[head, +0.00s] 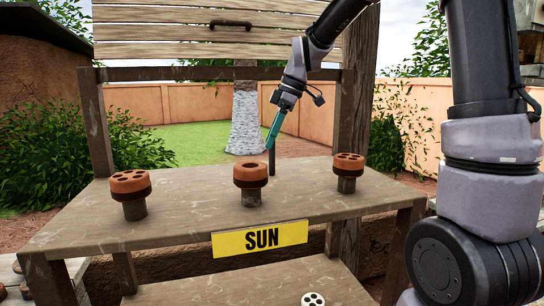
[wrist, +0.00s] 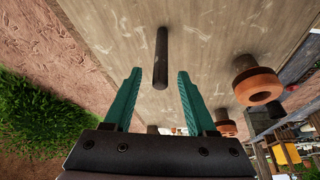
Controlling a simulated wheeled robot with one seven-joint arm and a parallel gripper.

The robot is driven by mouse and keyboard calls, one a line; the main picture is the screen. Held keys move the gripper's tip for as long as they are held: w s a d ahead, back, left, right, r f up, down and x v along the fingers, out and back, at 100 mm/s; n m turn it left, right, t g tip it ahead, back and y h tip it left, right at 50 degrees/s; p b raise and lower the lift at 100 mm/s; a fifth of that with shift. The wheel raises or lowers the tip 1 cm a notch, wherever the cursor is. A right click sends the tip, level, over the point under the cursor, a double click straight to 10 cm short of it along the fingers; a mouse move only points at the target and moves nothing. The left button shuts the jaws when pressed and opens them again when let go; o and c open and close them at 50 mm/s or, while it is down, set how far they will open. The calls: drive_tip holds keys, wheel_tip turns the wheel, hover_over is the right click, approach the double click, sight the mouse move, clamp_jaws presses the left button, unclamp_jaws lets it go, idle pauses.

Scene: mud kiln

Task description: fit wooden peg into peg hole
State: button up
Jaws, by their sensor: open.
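A dark, slim peg (head: 272,160) stands upright on the wooden table, just behind the middle post. In the wrist view the peg (wrist: 161,58) lies in the gap between my fingertips, touching neither. My gripper (head: 269,146) has teal fingers and tilts down close to the peg's upper end. In the wrist view my gripper (wrist: 158,74) is open and empty. The orange-brown round block (head: 250,174) on the middle post has one large hole in its top, left of the peg. Its hole also shows in the wrist view (wrist: 258,87). How deep the peg sits between the fingers is unclear.
Two more round blocks with several small holes stand on posts, at the left (head: 130,184) and right (head: 348,163) of the table (head: 195,207). A yellow SUN sign (head: 260,239) hangs on the front edge. Side uprights and a slatted board (head: 200,35) frame the back. The tabletop between posts is clear.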

clamp_jaws()
idle(1.3)
